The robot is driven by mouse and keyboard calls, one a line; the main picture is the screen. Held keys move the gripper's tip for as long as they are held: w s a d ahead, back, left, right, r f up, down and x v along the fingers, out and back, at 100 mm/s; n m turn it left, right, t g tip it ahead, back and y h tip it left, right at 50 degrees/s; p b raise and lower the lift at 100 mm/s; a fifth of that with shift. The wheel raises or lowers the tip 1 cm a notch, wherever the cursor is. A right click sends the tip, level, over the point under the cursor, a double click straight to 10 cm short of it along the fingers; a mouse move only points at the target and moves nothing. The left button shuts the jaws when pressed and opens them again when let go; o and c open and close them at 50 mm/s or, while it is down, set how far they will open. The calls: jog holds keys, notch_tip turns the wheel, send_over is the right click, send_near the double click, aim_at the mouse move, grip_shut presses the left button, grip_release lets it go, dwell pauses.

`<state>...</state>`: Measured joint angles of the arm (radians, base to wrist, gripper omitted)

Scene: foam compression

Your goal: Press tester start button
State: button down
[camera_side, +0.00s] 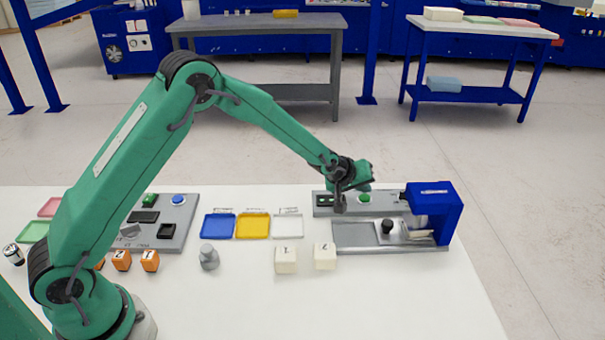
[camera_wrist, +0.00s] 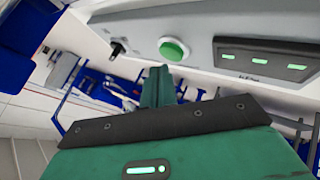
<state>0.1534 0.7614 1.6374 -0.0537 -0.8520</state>
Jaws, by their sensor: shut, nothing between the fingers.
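The tester (camera_side: 435,195) has a blue press head at the right of the side view, on a grey base. Its round green button (camera_side: 364,198) is on the rear panel, and it shows large at the top of the wrist view (camera_wrist: 174,50). My gripper (camera_side: 364,178) is just above the panel near the button. In the wrist view its shut, empty green fingers (camera_wrist: 157,84) appear just below the button. I cannot tell whether the fingertips touch it.
A dark display (camera_side: 325,200) lies left of the button; it shows green bars in the wrist view (camera_wrist: 267,60). Two white foam cubes (camera_side: 286,260) (camera_side: 325,256) stand in front. Blue (camera_side: 218,226), yellow (camera_side: 253,225) and white (camera_side: 288,227) trays lie to the left. The front right table is clear.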

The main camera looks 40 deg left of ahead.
aim_at(361, 199)
dwell(0.3)
jog(key=shift+r, duration=2.5)
jog(key=s+a+r+m+g, duration=0.1)
jog(key=s+a+r+m, duration=0.15)
jog(key=s+r, duration=0.65)
jog(key=s+a+r+m+g, duration=0.15)
jog(key=s+a+r, duration=0.25)
jog(key=s+r, duration=0.45)
jog(key=s+a+f+m, duration=0.1)
jog(key=s+m, duration=0.1)
jog(key=s, duration=1)
jog(key=s+a+f+m+y, duration=0.1)
jog(key=s+a+m, duration=0.1)
jog(key=s, duration=1)
jog(key=shift+s+a+g, duration=0.2)
jog(key=shift+g, duration=0.25)
